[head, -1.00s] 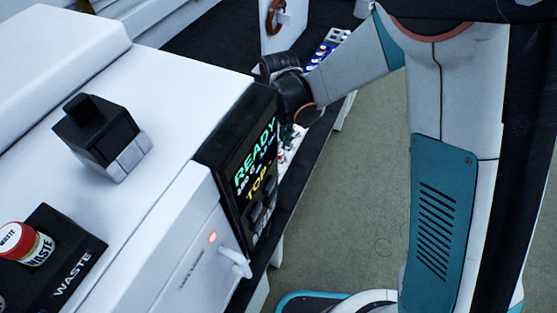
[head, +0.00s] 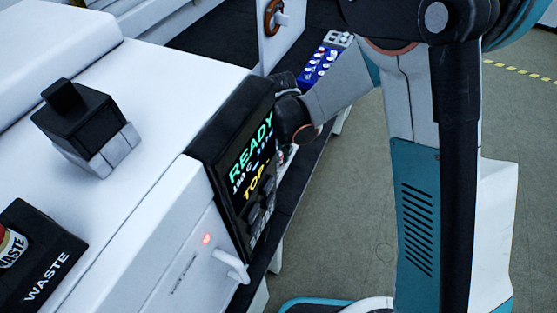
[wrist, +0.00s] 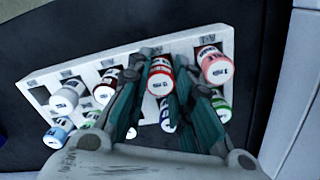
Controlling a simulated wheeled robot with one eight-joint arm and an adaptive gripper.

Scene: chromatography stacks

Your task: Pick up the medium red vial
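In the wrist view a white rack (wrist: 130,58) holds several capped vials. In the head view my fingers and most of the rack are hidden behind the instrument.
A white vial (wrist: 66,94), light blue vial (wrist: 58,132), blue vial (wrist: 168,115) and green vial (wrist: 221,106) stand close by. In the head view, the instrument with a READY screen (head: 245,160) borders my wrist. A blue rack (head: 318,66) lies beyond; a waste holder (head: 50,270) is at left.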

